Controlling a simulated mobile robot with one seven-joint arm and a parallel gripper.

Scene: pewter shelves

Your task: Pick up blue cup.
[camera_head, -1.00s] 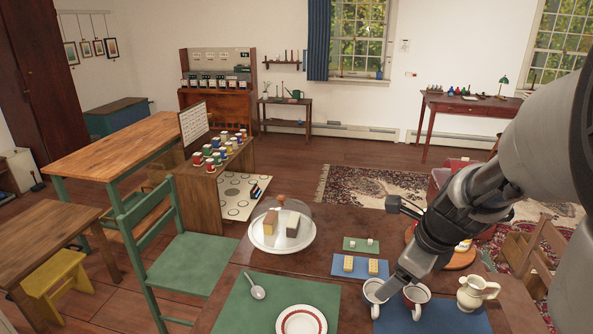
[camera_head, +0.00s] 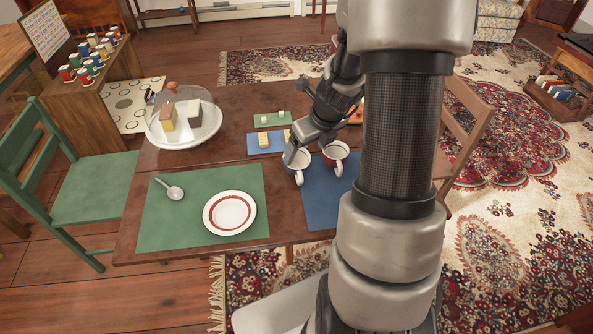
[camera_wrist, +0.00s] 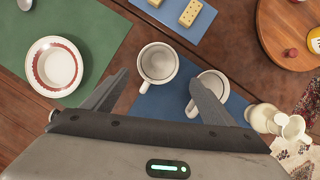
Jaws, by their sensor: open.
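Two white cups stand close together by the blue mat. The left cup has a thin blue-looking rim and I take it as the blue cup (camera_head: 300,170); the right cup (camera_head: 336,156) has a reddish rim. My gripper (camera_head: 292,154) is just over the blue cup and hides part of it. In the wrist view, my gripper (camera_wrist: 159,80) is open and empty, its fingers spread on either side below the blue cup (camera_wrist: 157,62). The right cup (camera_wrist: 205,88) is partly hidden by the right finger. I cannot tell the height gap.
A white plate with a red ring (camera_head: 230,213) and a spoon (camera_head: 174,191) lie on a green mat (camera_head: 160,230). A domed cake dish (camera_head: 184,135) stands behind. A cream pitcher (camera_wrist: 262,117) is right of the cups. Dominoes (camera_wrist: 190,13) lie on a small blue mat.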

